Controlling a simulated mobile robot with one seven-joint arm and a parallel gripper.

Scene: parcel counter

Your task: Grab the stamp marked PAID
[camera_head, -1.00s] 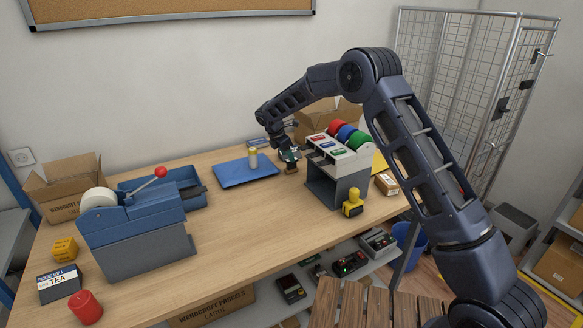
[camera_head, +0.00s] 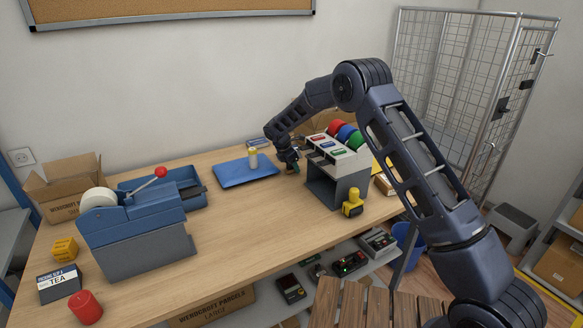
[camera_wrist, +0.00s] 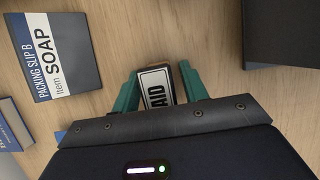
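The PAID stamp (camera_wrist: 156,88) stands on the counter in the wrist view, between my two teal fingers. It is dark with a white top label; only "AID" is readable, as my gripper body covers the lower part. My gripper (camera_wrist: 160,84) is open around it, with a finger on each side and narrow gaps showing near the fingertips. In the head view my gripper (camera_head: 294,167) points down at the counter, just left of the grey rack, and the stamp is mostly hidden there.
The grey rack (camera_head: 338,170) with coloured rolls is close on the right. A SOAP packing slip box (camera_wrist: 55,60) lies left of the fingers.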

